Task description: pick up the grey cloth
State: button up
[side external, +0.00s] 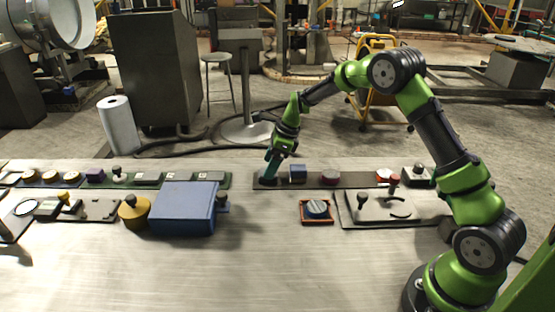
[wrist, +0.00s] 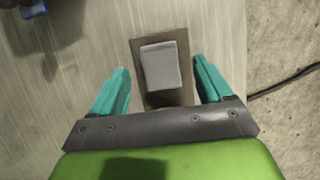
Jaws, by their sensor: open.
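I see no contact with the cloth. In the side view my gripper (side external: 269,177) points down at the left end of a dark strip (side external: 345,180) on the table. I cannot make out the cloth there; the fingers and their surroundings are too small and dark.
A blue box (side external: 184,208) and a yellow knob (side external: 134,212) stand to the left. The table's front middle is clear.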

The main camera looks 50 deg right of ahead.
jog(key=shift+x, duration=1.15)
jog(key=c, duration=1.1)
notch_tip(320, 180, up, 10)
jog(key=shift+r, duration=0.1)
jog(key=shift+c, duration=0.2)
